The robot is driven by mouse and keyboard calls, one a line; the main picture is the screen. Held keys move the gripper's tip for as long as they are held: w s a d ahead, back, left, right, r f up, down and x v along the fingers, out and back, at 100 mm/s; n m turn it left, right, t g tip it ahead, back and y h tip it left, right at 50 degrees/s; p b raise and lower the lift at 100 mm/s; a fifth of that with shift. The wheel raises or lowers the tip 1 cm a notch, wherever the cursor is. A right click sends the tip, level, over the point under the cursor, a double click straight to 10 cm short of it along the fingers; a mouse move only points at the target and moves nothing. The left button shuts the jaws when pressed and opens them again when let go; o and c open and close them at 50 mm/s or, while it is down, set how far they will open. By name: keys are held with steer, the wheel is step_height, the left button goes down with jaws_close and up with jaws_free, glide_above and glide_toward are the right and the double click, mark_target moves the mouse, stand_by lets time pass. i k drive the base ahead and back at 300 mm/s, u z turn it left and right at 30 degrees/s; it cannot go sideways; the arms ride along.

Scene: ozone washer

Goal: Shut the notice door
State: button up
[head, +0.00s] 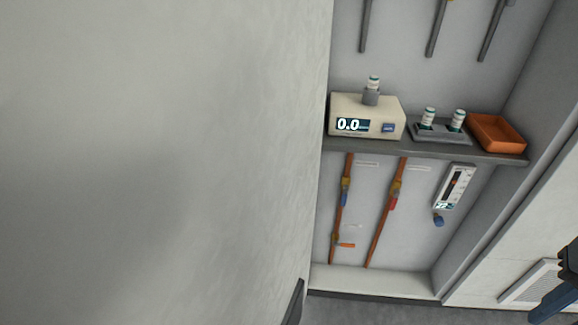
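I cannot make out a notice door for certain. A large plain pale grey surface (160,160) fills the left half of the head view, very close. I cannot tell whether it is a door panel or a wall. Its right edge borders an open recess. My gripper is not clearly in view. Only a dark and blue part, probably of my arm, shows at the lower right edge.
The recess has a grey shelf (440,150) bearing a beige meter (362,105) reading 0.0, a vial rack (435,131) and an orange tray (497,133). Copper pipes (380,228) and a white gauge (456,186) are below. A vent (535,285) is at lower right.

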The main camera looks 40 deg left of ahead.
mark_target(160, 160)
steer(key=k, duration=0.5)
steer(key=z, duration=0.9)
steer(key=k, duration=1.6)
steer(key=u, duration=1.2)
steer(key=k, duration=0.55)
steer(key=u, duration=0.75)
steer(key=i, duration=0.45)
steer(key=z, duration=0.05)
